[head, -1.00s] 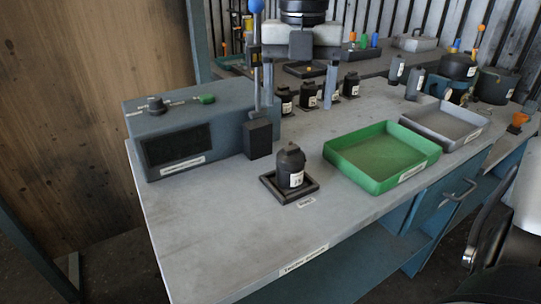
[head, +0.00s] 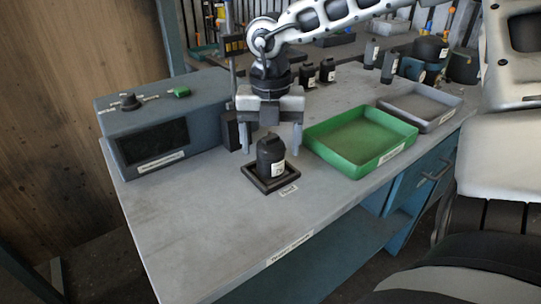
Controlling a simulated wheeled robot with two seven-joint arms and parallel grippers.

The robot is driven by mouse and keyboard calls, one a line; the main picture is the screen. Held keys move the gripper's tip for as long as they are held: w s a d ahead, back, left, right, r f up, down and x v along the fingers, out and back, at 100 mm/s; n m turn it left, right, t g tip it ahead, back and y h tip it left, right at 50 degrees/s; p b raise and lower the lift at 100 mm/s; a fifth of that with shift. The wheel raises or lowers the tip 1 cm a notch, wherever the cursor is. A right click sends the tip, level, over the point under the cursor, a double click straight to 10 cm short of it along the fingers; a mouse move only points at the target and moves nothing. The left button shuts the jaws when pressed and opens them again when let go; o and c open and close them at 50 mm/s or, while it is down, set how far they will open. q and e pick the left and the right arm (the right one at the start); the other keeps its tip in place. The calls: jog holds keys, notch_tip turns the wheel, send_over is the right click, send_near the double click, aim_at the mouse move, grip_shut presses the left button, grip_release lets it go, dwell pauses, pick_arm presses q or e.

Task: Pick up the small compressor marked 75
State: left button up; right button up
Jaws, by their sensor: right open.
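A small black compressor (head: 266,158) with a white label stands upright in a square black tray (head: 254,183) near the middle of the bench; the label's number is too small to read surely. My right gripper (head: 271,150) is open and points down over the compressor. Its two grey fingers show apart, one on each side of the compressor's top in the picture. I see no contact, and how far behind or above it they are is unclear. My left gripper is not in view.
A green tray (head: 312,143) and a grey tray (head: 388,103) stand empty to the right. A grey-blue test box (head: 165,110) with a dark panel is at the left. Other black compressors (head: 327,70) stand behind. The bench's front left (head: 190,225) is clear.

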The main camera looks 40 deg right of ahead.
jog(key=shift+f, duration=1.5)
jog(key=shift+w+r, duration=0.1)
jog(key=c, duration=1.5)
